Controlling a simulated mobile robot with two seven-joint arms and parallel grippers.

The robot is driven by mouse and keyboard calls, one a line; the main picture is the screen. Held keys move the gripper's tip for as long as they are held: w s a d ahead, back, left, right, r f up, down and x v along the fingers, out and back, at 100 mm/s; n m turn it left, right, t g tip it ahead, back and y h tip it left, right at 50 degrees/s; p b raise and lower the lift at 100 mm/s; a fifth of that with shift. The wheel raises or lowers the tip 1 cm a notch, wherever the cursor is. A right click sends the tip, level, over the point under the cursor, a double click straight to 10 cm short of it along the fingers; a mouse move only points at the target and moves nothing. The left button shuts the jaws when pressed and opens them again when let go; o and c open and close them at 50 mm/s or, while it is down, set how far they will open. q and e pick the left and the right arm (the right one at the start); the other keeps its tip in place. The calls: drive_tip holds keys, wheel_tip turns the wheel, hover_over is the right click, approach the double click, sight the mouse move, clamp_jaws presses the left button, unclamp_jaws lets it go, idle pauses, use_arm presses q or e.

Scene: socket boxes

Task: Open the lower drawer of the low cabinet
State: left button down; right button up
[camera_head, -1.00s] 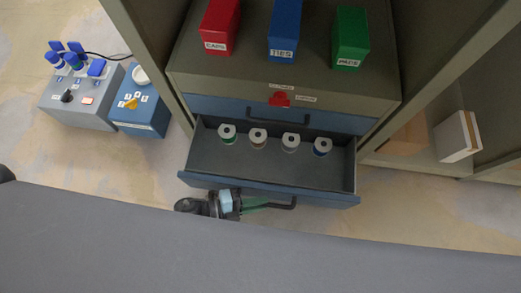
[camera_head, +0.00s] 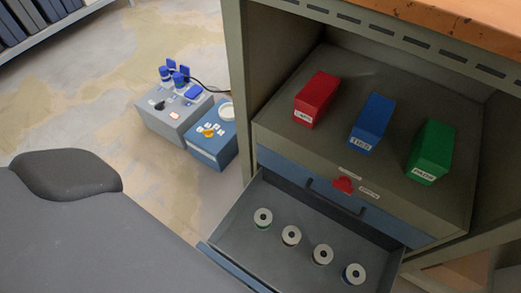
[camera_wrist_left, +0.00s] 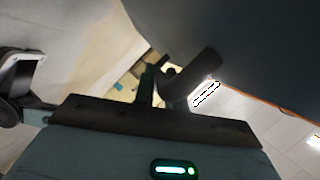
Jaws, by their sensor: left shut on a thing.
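The low cabinet (camera_head: 300,140) stands at the right in the head view. Its lower drawer (camera_head: 232,268) is pulled out, with several spools standing in a row inside. The upper drawer (camera_head: 285,172), blue with a dark handle, is shut. The lower drawer's handle is out of the head view. In the left wrist view a dark bar (camera_wrist_left: 196,76), seemingly that handle, lies at my left gripper (camera_wrist_left: 158,82), which is shut on it. My left gripper does not show in the head view now. My right gripper is in neither current view.
Red (camera_head: 316,98), blue (camera_head: 371,121) and green (camera_head: 431,151) boxes stand on the cabinet top. A red part (camera_head: 343,185) sits on the cabinet front. A grey box (camera_head: 173,122) and a blue box (camera_head: 210,148) stand on the floor to the left. Floor between them and my body is clear.

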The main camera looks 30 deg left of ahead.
use_arm(q)
drive_tip(key=c, duration=1.5)
unclamp_jaws()
drive_tip(key=shift+o, duration=0.2)
use_arm(e)
drive_tip(key=shift+w, duration=0.25)
use_arm(q)
drive_tip(key=shift+a, duration=0.1)
use_arm(e)
drive_tip(key=shift+w+r, duration=0.1)
drive_tip(key=shift+w, duration=0.1)
